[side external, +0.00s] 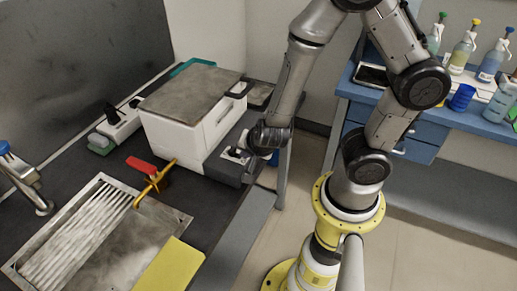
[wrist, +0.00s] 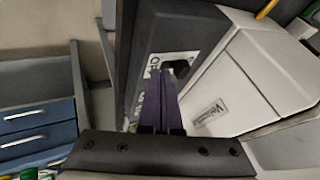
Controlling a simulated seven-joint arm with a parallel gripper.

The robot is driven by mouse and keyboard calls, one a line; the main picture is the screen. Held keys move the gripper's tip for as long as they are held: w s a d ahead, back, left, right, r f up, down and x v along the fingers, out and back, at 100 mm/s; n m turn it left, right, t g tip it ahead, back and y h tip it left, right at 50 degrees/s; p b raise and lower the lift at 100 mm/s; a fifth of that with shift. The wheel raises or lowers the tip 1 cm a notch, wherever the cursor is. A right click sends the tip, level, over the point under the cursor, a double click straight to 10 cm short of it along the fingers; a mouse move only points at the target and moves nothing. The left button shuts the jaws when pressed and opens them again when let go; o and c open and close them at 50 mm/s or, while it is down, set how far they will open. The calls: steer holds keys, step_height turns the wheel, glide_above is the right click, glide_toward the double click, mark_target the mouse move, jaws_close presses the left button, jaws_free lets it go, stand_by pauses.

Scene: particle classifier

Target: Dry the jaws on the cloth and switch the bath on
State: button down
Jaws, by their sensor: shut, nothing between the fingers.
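The bath (side external: 185,125) is a white box with a grey lid on a dark base, on the bench in the side view; its white wall also shows in the wrist view (wrist: 255,85). A pale switch plate (wrist: 188,60) with a black knob and lettering is on the dark base; the full lettering is hidden. My gripper (wrist: 161,75) is shut and empty, its purple fingers in front of the plate; I cannot tell if they touch it. In the side view my gripper (side external: 244,151) is at the base's right end. A flat yellow sheet (side external: 170,267), apparently the cloth, lies at the front.
A sink with a ribbed drainer (side external: 75,235) and a yellow tap with a red handle (side external: 148,172) are left of the bath. A white device (side external: 120,125) stands behind. Blue drawers (side external: 415,148) and several bottles (side external: 463,50) are at the right.

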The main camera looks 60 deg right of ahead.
steer(key=shift+s, duration=1.05)
steer(key=v, duration=1)
